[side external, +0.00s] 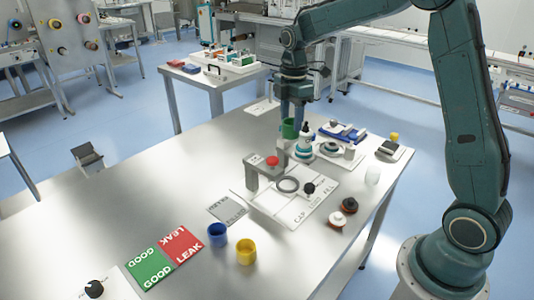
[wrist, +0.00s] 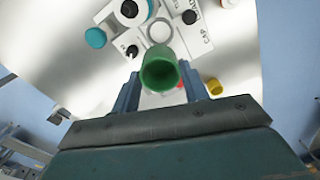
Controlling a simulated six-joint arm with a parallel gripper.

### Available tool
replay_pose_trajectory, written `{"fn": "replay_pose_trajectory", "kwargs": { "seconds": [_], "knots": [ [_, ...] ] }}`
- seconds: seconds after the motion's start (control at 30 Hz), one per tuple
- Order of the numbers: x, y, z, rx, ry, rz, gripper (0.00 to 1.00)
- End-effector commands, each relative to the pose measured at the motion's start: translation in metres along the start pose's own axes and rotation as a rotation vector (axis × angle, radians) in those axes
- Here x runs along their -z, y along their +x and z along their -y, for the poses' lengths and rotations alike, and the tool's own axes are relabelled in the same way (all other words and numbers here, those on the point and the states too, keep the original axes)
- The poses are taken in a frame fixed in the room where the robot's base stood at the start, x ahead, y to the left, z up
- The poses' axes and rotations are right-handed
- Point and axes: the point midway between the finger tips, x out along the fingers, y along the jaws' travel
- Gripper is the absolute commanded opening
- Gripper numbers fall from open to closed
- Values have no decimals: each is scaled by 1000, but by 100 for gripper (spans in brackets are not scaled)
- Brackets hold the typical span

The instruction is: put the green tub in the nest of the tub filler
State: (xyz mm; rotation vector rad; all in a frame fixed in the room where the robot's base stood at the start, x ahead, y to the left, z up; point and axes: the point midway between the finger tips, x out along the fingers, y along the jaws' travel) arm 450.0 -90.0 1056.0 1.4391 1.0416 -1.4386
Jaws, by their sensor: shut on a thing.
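The green tub (side external: 288,130) is between the fingers of my gripper (side external: 291,113), which is shut on it. It hangs above the far part of the steel table, behind the grey machine. In the wrist view, the tub (wrist: 161,72) is between the two blue fingers (wrist: 160,84), its open mouth towards the camera. The tub filler appears to be the grey machine (side external: 255,173) with a red button, on a white base plate lettered CAP and FILL. A grey ring (side external: 288,184) on that plate looks like its nest and holds no tub.
A black knob (side external: 308,188) is beside the ring. Blue (side external: 217,235) and yellow (side external: 245,252) tubs stand near the front, beside green GOOD and red LEAK cards.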

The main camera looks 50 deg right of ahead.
Motion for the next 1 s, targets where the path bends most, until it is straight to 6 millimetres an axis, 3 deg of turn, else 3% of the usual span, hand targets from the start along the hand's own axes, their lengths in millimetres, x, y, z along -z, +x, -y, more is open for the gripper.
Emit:
{"fn": "replay_pose_trajectory", "kwargs": {
  "seconds": [0.6,0.8,1.0],
  "knots": [
    [0,115,1,5,0,1,25],
    [0,134,0,2,0,0,25],
    [0,136,0,0,0,0,25]
  ]
}}
